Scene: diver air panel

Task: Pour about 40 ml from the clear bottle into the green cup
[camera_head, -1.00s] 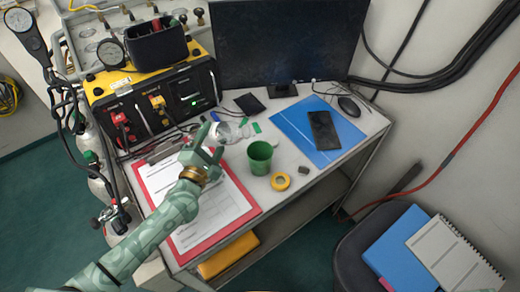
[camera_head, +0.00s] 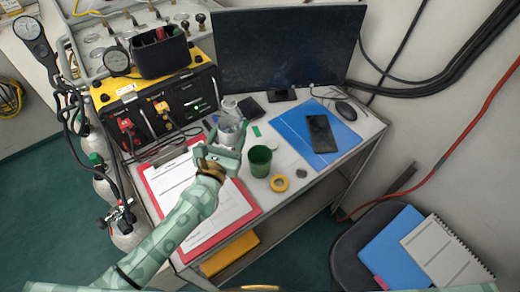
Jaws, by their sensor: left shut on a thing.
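The clear bottle (camera_head: 229,108) stands out above the desk, close to upright, with its top toward the monitor. My left gripper (camera_head: 229,146) is shut on its lower part, and the fingers hide some of it. The level of liquid in the bottle is too small to tell. The green cup (camera_head: 259,161) stands upright on the desk, just right of the left gripper and apart from it. Its inside is dark, and I cannot tell what it holds. My right gripper is not in view.
A yellow tape roll (camera_head: 279,184) and a small dark block (camera_head: 301,173) lie right of the cup. A red clipboard (camera_head: 247,211) lies under my left arm. A phone (camera_head: 321,134) lies on a blue folder (camera_head: 290,122). The monitor (camera_head: 289,48) and air panel (camera_head: 165,108) stand behind.

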